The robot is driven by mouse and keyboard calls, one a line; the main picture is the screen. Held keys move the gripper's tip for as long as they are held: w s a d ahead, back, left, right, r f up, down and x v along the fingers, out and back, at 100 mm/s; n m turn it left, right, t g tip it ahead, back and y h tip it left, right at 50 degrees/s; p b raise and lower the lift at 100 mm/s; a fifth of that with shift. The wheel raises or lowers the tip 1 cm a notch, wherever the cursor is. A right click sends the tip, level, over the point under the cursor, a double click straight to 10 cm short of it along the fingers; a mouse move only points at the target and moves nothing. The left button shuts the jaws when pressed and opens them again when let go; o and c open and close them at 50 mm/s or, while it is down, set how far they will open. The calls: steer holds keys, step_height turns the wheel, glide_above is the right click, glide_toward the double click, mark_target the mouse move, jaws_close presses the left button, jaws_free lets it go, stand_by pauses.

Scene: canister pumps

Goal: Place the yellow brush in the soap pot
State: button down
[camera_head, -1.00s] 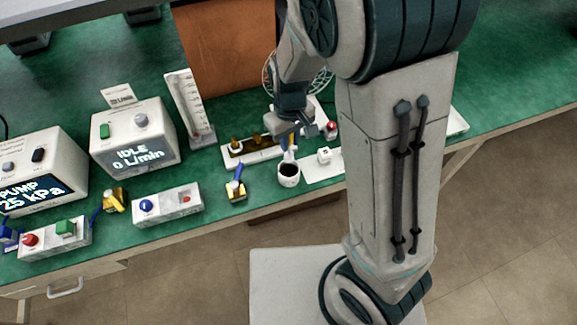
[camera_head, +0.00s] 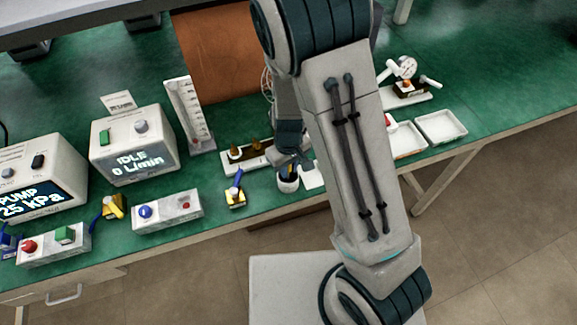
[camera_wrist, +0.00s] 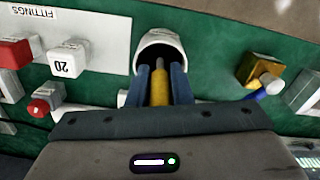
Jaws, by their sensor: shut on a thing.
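The yellow brush (camera_wrist: 159,88) is between the two blue fingers of my gripper (camera_wrist: 160,82) in the wrist view, and the gripper is shut on it. The far end of the brush reaches into the mouth of the white soap pot (camera_wrist: 162,40); whether it touches the bottom cannot be seen. In the head view the pot (camera_head: 287,185) stands near the front edge of the bench, with my gripper (camera_head: 291,168) directly over it. My arm and gripper hide most of the brush there.
A yellow-and-blue valve (camera_head: 235,197) stands just left of the pot. A white control box (camera_head: 168,211) is further left. White trays (camera_head: 441,126) lie at the right.

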steer(key=shift+f, duration=0.2)
steer(key=c, duration=1.3)
jaws_free()
step_height(320, 180, up, 13)
steer(key=shift+f, duration=0.2)
steer(key=s+d+r+m+t, duration=0.3)
steer(key=s+d+r+m, duration=0.3)
steer(key=s+d+r, duration=0.5)
step_height(320, 180, up, 4)
steer(key=shift+s+d+f+t, duration=0.2)
steer(key=shift+s+d+t, duration=0.15)
steer(key=shift+s, duration=0.4)
